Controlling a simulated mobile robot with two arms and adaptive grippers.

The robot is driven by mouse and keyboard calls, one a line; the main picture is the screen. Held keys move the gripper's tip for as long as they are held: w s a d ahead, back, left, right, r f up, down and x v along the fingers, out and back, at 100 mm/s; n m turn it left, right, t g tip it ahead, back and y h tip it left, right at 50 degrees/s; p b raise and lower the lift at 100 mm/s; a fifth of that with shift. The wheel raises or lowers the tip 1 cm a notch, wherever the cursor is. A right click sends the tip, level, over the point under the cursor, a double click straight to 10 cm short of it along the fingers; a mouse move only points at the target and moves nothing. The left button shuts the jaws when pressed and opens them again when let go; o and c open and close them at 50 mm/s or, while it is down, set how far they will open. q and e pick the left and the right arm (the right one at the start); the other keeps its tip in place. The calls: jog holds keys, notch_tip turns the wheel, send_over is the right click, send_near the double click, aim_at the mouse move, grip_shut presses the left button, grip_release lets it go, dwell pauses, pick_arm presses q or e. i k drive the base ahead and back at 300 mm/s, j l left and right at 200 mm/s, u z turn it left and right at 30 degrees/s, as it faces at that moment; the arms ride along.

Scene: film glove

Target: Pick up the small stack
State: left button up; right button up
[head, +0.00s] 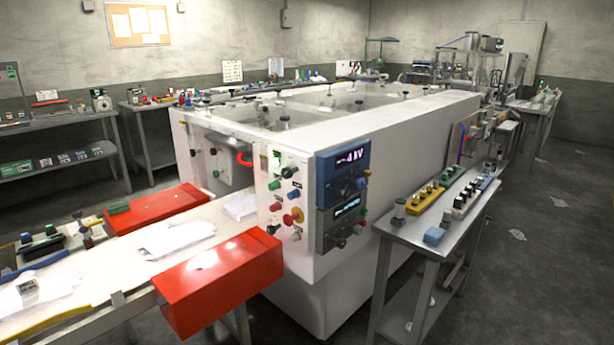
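A small white stack (240,206) lies on the white conveyor surface (120,262), close to the machine's opening. It looks like thin flat sheets or gloves. A larger loose white pile (177,238) lies in front of it, to the left. Another white flat pile (45,294) with a small grey object on it lies at the near left. I cannot tell for sure which of these the task calls the small stack. Neither of my grippers shows in the head view.
Red guards (222,278) and (160,207) flank the conveyor. The big white machine (400,150) with a blue control panel (342,195) blocks the middle. A metal side table (410,232) with coloured parts stands right. Floor at the right is mostly clear, with scattered scraps (517,235).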

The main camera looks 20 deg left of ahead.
aim_at(28, 294)
jog(key=i+u, duration=0.2)
jog(key=u, duration=0.3)
jog(key=i+u, duration=0.15)
jog(key=u, duration=0.3)
jog(key=i+l+u, duration=0.15)
jog(key=u, duration=0.35)
jog(key=i+l+u, duration=0.15)
jog(key=u, duration=0.3)
jog(key=i+l+u, duration=0.1)
jog(key=l+u, duration=0.15)
jog(key=u, duration=0.25)
